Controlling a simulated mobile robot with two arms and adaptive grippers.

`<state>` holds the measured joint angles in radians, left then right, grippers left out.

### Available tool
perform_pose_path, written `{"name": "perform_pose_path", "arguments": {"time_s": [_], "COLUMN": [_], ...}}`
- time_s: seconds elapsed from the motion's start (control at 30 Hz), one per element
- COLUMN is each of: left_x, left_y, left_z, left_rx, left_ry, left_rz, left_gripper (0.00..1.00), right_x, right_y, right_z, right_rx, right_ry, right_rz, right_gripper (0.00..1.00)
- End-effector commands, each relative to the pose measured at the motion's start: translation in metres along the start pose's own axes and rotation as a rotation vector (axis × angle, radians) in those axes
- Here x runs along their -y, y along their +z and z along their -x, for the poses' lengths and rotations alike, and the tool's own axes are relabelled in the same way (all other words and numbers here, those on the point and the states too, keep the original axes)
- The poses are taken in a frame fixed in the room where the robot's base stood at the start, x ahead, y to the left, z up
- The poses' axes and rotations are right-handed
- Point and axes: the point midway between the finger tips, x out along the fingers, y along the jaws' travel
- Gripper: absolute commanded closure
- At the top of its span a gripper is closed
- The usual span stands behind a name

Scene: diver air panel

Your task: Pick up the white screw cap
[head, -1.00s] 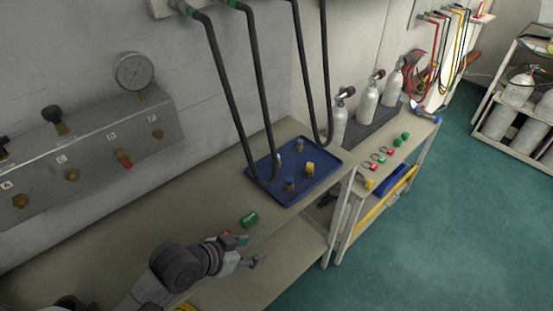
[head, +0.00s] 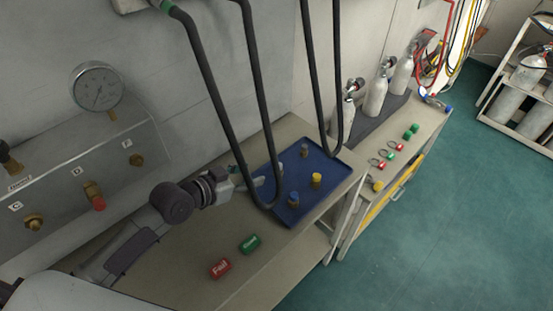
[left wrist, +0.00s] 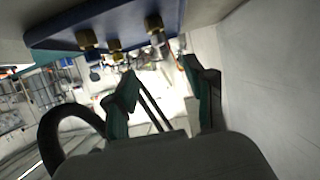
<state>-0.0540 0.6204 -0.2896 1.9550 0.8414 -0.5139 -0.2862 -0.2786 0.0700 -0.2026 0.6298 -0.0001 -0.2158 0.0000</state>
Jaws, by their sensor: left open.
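I cannot clearly make out a white screw cap. The blue tray (head: 326,170) on the bench holds a small greyish piece (head: 304,151) at the back, a yellow-topped piece (head: 316,181) and a blue-topped piece (head: 293,199). Whether the greyish piece is the white cap I cannot tell. My left gripper (head: 248,178) is open at the tray's left edge, partly behind a black hose. In the left wrist view its two green-padded fingers (left wrist: 162,88) stand apart with nothing between them. The tray (left wrist: 60,38) and several brass pieces (left wrist: 87,40) show above them. My right gripper is not in view.
Black hoses (head: 268,110) hang in front of and over the tray. A green block (head: 250,244) and a red block (head: 220,268) lie on the bench. A gauge panel (head: 90,165) is at the left. Grey cylinders (head: 376,97) stand beyond the tray.

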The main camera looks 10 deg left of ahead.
Motion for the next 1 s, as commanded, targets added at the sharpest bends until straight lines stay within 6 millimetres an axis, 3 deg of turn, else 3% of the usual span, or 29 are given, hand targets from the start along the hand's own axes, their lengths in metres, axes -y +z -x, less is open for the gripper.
{"name": "perform_pose_path", "arguments": {"time_s": [0.1, 0.27, 0.37, 0.63, 0.8, 1.0], "left_x": [0.0, 0.0, 0.0, 0.002, 0.004, 0.004], "left_y": [-0.003, -0.002, -0.001, 0.002, 0.005, 0.007], "left_z": [-0.025, -0.054, -0.064, -0.086, -0.11, -0.121], "left_rx": [-0.003, -0.001, 0.0, 0.002, -0.001, 0.0], "left_ry": [0.0, 0.001, 0.0, 0.001, 0.001, 0.0], "left_rz": [0.003, 0.002, 0.0, 0.001, 0.0, -0.002], "left_gripper": [0.45, 0.45, 0.45, 0.45, 0.45, 0.45], "right_x": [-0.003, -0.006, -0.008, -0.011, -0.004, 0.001], "right_y": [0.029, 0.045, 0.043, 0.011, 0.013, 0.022], "right_z": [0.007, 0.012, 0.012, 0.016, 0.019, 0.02], "right_rx": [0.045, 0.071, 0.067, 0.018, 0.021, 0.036], "right_ry": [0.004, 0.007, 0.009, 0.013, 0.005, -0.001], "right_rz": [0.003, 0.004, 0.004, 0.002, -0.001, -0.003], "right_gripper": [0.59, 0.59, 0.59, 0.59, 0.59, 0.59]}}
